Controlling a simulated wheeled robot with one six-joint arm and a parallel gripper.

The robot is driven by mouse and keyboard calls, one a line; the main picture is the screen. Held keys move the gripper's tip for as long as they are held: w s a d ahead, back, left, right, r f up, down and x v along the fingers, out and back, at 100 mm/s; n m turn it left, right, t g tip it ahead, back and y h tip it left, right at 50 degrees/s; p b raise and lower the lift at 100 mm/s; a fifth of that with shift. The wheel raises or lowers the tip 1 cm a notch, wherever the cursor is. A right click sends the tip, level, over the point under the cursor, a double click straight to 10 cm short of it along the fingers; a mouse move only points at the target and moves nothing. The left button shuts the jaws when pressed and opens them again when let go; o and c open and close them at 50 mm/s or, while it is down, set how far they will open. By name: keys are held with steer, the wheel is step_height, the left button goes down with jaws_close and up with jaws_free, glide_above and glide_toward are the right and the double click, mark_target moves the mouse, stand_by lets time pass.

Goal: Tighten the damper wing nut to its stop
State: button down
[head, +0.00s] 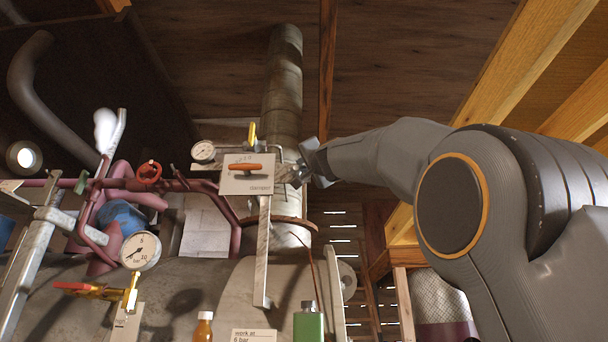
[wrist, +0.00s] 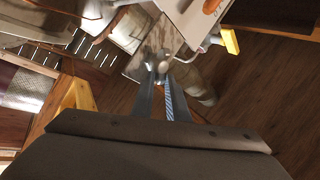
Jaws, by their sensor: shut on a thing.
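The damper plate (head: 235,184), a white card marked "damper", stands in front of the flue pipe (head: 283,75) and carries an orange handle (head: 245,167) lying about level. My gripper (head: 299,173) reaches in from the right, at the right edge of the plate. In the wrist view my gripper (wrist: 160,72) has its two fingers close together on a small rounded metal piece, which looks like the wing nut (wrist: 164,59). The nut sits by a worn metal strip beside the plate (wrist: 188,14). Its wings are largely hidden by the fingers, and the head view does not show it clearly.
A yellow lever (head: 252,132) and a small gauge (head: 203,151) are close to the plate. A red handwheel (head: 149,172) and large gauge (head: 140,251) are left. An amber bottle (head: 203,328) and green bottle (head: 308,321) stand low in front. Wooden beams (head: 530,60) are at right.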

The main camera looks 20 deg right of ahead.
steer(key=shift+w+a+f+m+h+p, duration=0.15)
steer(key=shift+f+m+h+p, duration=0.1)
steer(key=shift+m+h, duration=1.5)
steer(key=shift+s+a+f+m+h+p, duration=0.1)
steer(key=shift+f+m+h, duration=0.1)
steer(key=shift+m+h, duration=1.55)
steer(key=shift+w+a+f+m+h+p, duration=0.2)
steer(key=shift+m+h, duration=0.7)
steer(key=shift+m, duration=1.6)
steer(key=shift+s, duration=0.1)
steer(key=c, duration=1.7)
jaws_free()
steer(key=shift+f, duration=0.1)
steer(key=shift+c, duration=0.2)
steer(key=b+v, duration=0.3)
steer(key=v, duration=0.4)
steer(key=shift+s+f, duration=0.15)
steer(key=shift+s, duration=0.15)
